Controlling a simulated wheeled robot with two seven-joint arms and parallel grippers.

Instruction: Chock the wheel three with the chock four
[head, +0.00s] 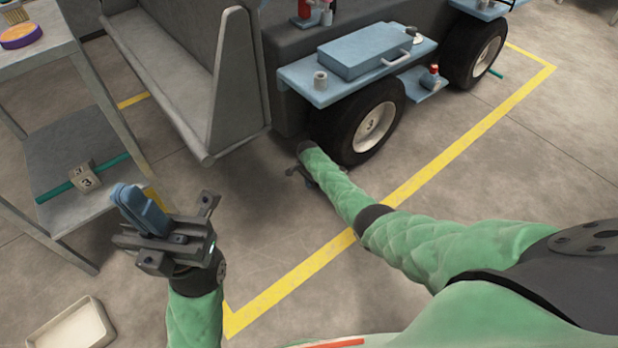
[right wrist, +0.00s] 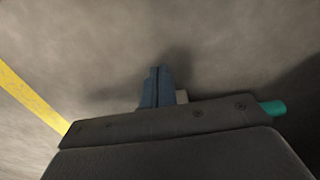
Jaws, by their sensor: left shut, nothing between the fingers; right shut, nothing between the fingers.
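Two dark wheels with pale hubs show on the grey vehicle: the nearer wheel (head: 374,126) and the farther wheel (head: 484,54). I cannot read their numbers. A pale chock block marked 3 (head: 86,180) with a teal rod lies on the lower shelf at left. In the right wrist view, part of a pale block (right wrist: 181,97) and a teal rod end (right wrist: 273,108) show past my gripper; any number is hidden. My right gripper (right wrist: 157,72) is shut and empty low beside the nearer wheel. My left gripper (head: 136,207) is shut and empty, raised right of the shelf.
A teal rod end (head: 496,73) shows by the farther wheel. The grey shelf cart (head: 62,150) stands at left, with a pale tray (head: 70,330) on the floor below. A yellow floor line (head: 455,140) runs along the vehicle. Blue side shelves (head: 325,92) overhang the nearer wheel.

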